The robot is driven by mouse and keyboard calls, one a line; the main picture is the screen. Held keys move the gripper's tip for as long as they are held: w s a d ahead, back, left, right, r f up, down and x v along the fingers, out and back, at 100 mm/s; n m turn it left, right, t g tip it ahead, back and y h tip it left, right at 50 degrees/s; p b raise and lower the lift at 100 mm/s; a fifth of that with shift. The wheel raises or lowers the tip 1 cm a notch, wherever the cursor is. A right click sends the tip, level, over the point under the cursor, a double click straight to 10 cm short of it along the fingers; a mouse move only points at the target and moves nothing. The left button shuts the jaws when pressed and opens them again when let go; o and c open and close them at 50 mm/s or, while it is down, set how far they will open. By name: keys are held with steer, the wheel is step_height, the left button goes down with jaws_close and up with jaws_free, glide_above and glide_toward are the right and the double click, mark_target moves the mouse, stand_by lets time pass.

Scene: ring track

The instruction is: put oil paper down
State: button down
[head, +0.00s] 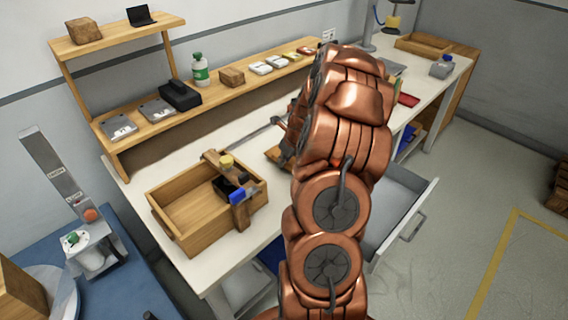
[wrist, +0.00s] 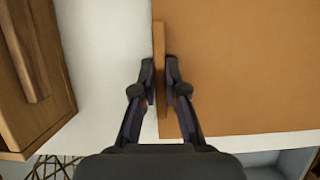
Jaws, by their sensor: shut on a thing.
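The oil paper seems to be the flat orange-brown sheet (wrist: 240,65) that fills the right of the wrist view. My gripper (wrist: 159,75) is shut on its left edge, with one finger on each side of a thin upright brown strip. In the head view my copper arm hides the gripper and most of the sheet. A small brown piece (head: 274,156) shows just left of the arm, over the white bench; I cannot tell whether it is the sheet. Whether the sheet touches the bench is not clear.
A wooden box (head: 178,220) with a bottle and tools at its right end stands on the white bench (head: 165,160), left of my arm. A wooden shelf (head: 205,103) runs behind. A drawer (head: 400,215) stands open at the right. The floor beyond is clear.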

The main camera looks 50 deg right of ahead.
steer(key=shift+f+p, duration=0.3)
steer(key=shift+f, duration=0.85)
steer(key=c, duration=1.2)
jaws_free()
steer(key=b+v, duration=0.3)
steer(key=v, duration=0.9)
steer(key=shift+b, duration=0.3)
